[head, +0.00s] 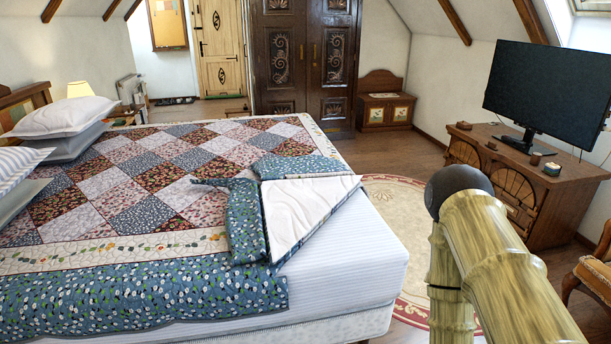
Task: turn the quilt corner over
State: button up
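The patchwork quilt (140,175) lies over the bed, with a blue floral border along its near side. Near the foot of the bed its corner (300,212) is folded back, with pale underside showing upward. A bunched blue strip (245,220) lies along the left of this pale patch, and another blue fold (300,166) lies along its far edge. The white mattress (345,250) is bare at the near foot corner. My gripper is not in view, and nothing is seen touching the quilt.
Pillows (62,118) lie at the head of the bed, on the left. A round-edged rug (400,205) lies on the floor beyond the bed's foot. A wooden cabinet (525,190) with a monitor (548,92) stands at right. A carved armoire (305,60) stands at the back.

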aim_at(291, 209)
jog(key=u, duration=0.05)
jog(key=i, duration=1.2)
jog(key=u, duration=0.8)
